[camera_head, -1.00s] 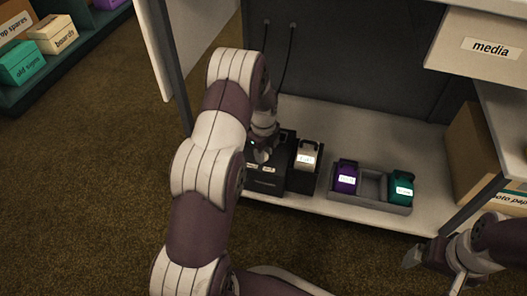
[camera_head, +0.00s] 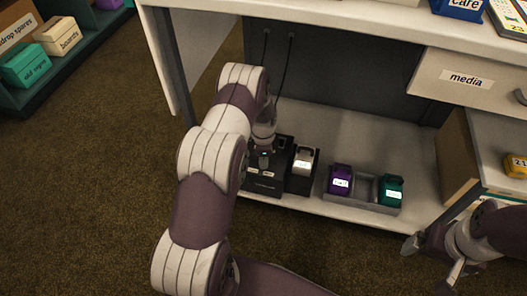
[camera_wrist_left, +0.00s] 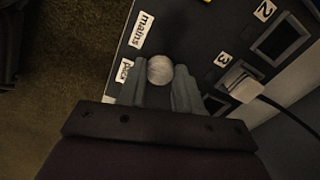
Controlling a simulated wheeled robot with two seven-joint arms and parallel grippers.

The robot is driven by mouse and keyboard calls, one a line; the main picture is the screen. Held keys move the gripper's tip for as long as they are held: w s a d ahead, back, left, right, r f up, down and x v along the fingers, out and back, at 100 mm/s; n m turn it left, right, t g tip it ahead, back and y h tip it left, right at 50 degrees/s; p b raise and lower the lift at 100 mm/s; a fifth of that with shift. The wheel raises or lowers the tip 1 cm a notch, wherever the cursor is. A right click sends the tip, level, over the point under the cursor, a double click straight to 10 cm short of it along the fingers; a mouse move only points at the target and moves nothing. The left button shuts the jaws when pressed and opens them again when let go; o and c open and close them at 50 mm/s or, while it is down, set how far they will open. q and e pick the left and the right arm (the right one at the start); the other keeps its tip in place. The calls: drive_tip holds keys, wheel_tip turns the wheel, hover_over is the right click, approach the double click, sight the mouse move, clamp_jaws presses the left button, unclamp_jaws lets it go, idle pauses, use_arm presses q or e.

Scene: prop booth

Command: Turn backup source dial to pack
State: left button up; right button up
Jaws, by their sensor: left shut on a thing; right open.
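The backup source dial (camera_wrist_left: 160,69) shows in the left wrist view as a pale round knob on a dark panel (camera_wrist_left: 195,42). Labels reading "mains" (camera_wrist_left: 142,29) and "pack" (camera_wrist_left: 125,70) are left of it. My left gripper (camera_wrist_left: 158,82) has one finger on each side of the dial and is shut on it. I cannot tell which label the dial points to. In the head view my left gripper (camera_head: 264,160) is over the black unit (camera_head: 265,187) on the low shelf, hiding the dial. My right gripper (camera_head: 428,264) is open and empty at lower right.
A pale-labelled pack (camera_head: 303,160) stands right of the unit. A grey tray (camera_head: 365,202) holds a purple pack (camera_head: 340,180) and a teal pack (camera_head: 391,190). The desk top (camera_head: 340,30) and media drawer (camera_head: 466,78) overhang the shelf. A white plug (camera_wrist_left: 241,83) and cable sit near the dial.

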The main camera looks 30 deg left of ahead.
use_arm(q)
drive_tip(key=n+p, duration=0.2)
drive_tip(key=n, duration=0.2)
drive_tip(key=shift+r+n, duration=0.15)
drive_tip(key=shift+n, duration=0.15)
drive_tip(key=shift+n+p, duration=0.7)
drive_tip(key=shift+n, duration=0.5)
drive_tip(key=shift+n+p, duration=0.4)
drive_tip(key=shift+n, duration=1.1)
drive_tip(key=o, duration=1)
drive_tip(key=shift+o, duration=0.2)
